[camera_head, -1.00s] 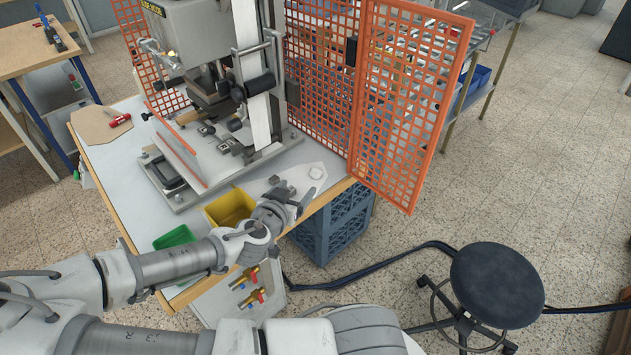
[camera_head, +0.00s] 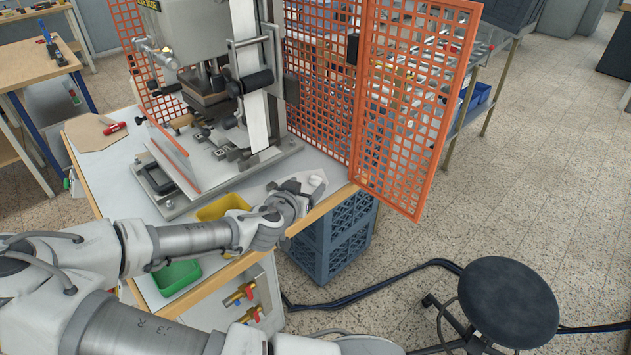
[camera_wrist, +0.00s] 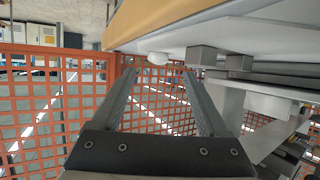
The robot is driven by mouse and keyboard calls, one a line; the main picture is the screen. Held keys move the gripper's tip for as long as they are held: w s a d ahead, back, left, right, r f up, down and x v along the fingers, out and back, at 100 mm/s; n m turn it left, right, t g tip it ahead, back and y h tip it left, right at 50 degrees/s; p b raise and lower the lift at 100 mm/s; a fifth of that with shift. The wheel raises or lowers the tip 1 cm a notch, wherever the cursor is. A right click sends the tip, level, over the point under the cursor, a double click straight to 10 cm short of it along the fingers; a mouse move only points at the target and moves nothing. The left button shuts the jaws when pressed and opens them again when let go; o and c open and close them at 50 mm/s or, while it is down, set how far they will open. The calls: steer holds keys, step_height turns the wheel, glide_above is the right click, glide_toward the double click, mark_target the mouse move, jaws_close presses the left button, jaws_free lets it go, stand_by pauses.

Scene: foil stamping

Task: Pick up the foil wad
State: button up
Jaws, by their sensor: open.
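The foil wad (camera_head: 316,180) is a small pale lump on the table's front right corner in the head view. My gripper (camera_head: 307,189) is right beside it there and partly covers the spot. In the wrist view the wad (camera_wrist: 158,58) lies on the tabletop edge, just beyond and between the two fingertips. My gripper (camera_wrist: 158,76) is open there with nothing between its fingers. It appears apart from the wad.
The stamping press (camera_head: 200,95) stands on the table (camera_head: 115,185) behind my arm. An orange mesh guard (camera_head: 405,110) rises at the right corner. A yellow bin (camera_head: 222,206) and a green bin (camera_head: 178,277) sit near the front edge. Blue crates (camera_head: 335,235) stand below.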

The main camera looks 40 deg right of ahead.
mark_target(315, 180)
steer(key=x, duration=0.5)
steer(key=shift+s+f, duration=0.2)
jaws_close()
stand_by(0.4)
